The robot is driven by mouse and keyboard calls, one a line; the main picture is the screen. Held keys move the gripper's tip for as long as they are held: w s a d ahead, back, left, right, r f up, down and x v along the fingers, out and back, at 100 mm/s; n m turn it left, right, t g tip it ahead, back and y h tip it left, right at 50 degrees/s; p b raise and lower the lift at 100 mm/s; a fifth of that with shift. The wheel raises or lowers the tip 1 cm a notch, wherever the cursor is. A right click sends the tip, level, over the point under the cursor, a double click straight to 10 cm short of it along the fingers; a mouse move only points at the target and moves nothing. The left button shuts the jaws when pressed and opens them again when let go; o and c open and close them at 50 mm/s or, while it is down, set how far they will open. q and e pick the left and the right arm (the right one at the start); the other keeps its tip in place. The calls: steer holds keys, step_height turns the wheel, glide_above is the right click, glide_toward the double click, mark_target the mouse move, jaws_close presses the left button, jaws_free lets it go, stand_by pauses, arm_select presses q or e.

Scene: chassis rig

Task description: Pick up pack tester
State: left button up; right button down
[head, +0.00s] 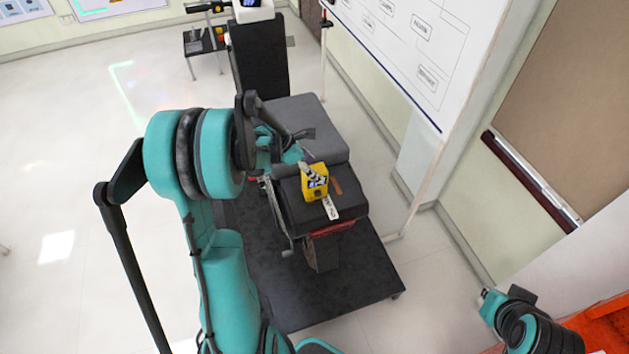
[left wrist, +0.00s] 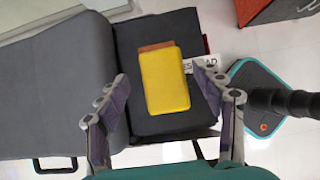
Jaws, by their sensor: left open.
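The pack tester is a yellow handheld unit (head: 315,181) with a dark and white patterned face, on the black padded seat of the chair-like rig. In the left wrist view its plain yellow surface (left wrist: 167,80) shows. My left gripper (head: 304,146) is open just behind the tester in the head view. In the left wrist view the open fingers (left wrist: 162,76) are spread on either side of the tester, with gaps on both sides and nothing held. Its height above the tester is hard to tell. My right gripper is not visible; only part of that arm shows at lower right.
A brown flat piece (head: 336,186) and a white lettered tag (head: 330,208) lie beside the tester. The rig stands on a dark platform (head: 350,285). A whiteboard (head: 410,50) stands at right. The floor at left is clear.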

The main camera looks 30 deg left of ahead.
arm_select(q)
steer(key=x, duration=0.5)
steer(key=shift+s+d+f, duration=0.1)
steer(key=shift+s+f, duration=0.05)
steer(key=shift+f, duration=0.2)
steer(key=shift+s+r, duration=0.1)
jaws_close()
